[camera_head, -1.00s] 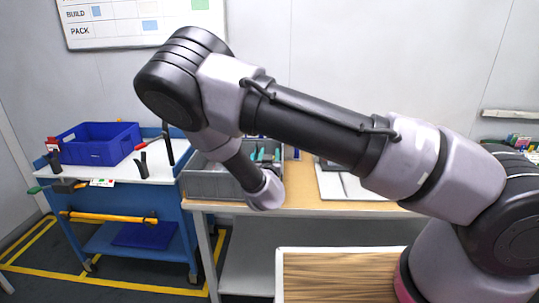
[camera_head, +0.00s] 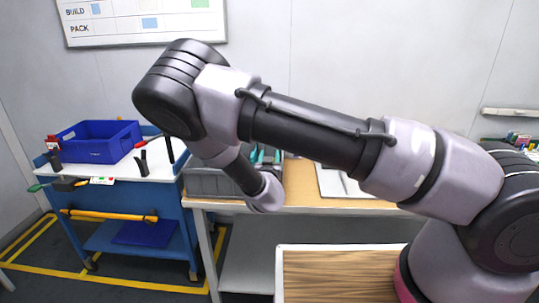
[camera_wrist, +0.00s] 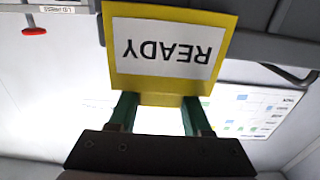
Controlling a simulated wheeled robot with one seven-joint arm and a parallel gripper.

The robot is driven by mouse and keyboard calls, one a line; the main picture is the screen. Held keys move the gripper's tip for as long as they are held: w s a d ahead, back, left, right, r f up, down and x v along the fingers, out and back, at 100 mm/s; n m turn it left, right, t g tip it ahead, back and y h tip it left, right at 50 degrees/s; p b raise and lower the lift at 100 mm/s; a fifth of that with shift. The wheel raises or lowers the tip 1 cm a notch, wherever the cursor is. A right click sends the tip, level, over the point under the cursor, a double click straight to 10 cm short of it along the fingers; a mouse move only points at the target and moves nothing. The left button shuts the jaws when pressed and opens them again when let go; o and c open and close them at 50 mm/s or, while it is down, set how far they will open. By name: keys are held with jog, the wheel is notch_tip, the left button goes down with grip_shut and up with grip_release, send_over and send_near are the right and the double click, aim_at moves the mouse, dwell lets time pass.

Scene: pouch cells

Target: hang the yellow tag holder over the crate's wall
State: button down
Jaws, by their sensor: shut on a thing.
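The yellow tag holder (camera_wrist: 160,93) fills the top middle of the wrist view. Its white card reads READY, upside down in the picture. My gripper (camera_wrist: 160,108) is shut on its lower part in that view, with a green finger on each side. A grey crate (camera_head: 212,183) stands on the wood-topped table in the head view, partly hidden behind my arm. My gripper and the tag holder cannot be made out in the head view. A grey edge behind the tag holder in the wrist view may be part of the crate; I cannot tell.
Teal items (camera_head: 266,154) show near the grey crate's right end. A blue crate (camera_head: 98,142) stands on a blue cart (camera_head: 160,218) at left. A pale tray (camera_head: 340,184) lies on the table right of the grey crate. A red knob (camera_wrist: 34,31) shows in the wrist view.

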jog(key=shift+f, duration=1.05)
jog(key=shift+c, duration=1.3)
grip_release()
jog(key=s, duration=1.1)
jog(key=shift+a, duration=0.15)
jog(key=shift+w, duration=0.1)
